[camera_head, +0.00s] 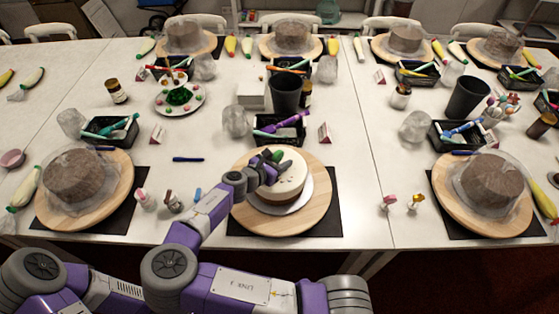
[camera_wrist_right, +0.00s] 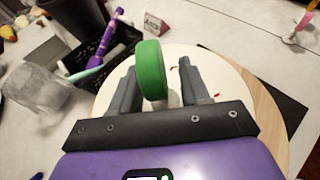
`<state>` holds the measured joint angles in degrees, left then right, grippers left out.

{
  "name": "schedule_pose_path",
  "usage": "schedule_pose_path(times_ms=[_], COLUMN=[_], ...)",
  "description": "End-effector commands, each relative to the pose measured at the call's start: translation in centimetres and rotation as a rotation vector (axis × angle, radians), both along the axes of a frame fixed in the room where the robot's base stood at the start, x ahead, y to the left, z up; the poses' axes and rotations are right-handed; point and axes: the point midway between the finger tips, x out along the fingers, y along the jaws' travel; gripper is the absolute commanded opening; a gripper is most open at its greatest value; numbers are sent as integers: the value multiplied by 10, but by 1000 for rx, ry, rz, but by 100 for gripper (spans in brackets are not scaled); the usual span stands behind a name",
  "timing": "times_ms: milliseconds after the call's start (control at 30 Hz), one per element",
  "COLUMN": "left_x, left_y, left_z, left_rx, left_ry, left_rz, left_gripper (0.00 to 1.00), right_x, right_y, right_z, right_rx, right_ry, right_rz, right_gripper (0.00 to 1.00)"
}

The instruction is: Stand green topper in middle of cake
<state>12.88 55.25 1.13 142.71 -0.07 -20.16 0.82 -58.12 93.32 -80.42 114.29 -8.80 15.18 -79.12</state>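The round green topper (camera_head: 277,155) is at the top of the white cake (camera_head: 292,183), near its middle. In the right wrist view the topper (camera_wrist_right: 151,70) is a thick green disc on edge, with a pale piece below it. My right gripper (camera_head: 268,170) is over the cake. In the wrist view its two fingers (camera_wrist_right: 158,85) stand apart on either side of the topper, with a gap at the right finger. Whether the topper's foot touches the cake is hidden. My left gripper is out of view.
The cake stands on a round wooden board (camera_head: 318,208) on a black mat. Behind it are a black tray (camera_head: 265,137) with tools and a dark cup (camera_head: 286,96). Small toppers (camera_head: 172,202) stand to the left. Wrapped brown cakes (camera_head: 75,177) stand on other boards.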

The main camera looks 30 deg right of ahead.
Motion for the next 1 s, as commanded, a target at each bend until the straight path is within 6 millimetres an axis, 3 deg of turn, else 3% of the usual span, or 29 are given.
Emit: schedule_pose_path(times_ms=[267,733,1000], left_x=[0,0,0], left_y=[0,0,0], left_z=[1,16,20], left_rx=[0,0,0], left_ry=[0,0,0], left_rz=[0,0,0], left_gripper=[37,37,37], right_x=[0,-28,-37], right_y=[0,80,104], right_z=[5,38,48], right_rx=[1,3,1], right_ry=[-1,-1,1], right_rz=[1,5,2], right_gripper=[46,46,46])
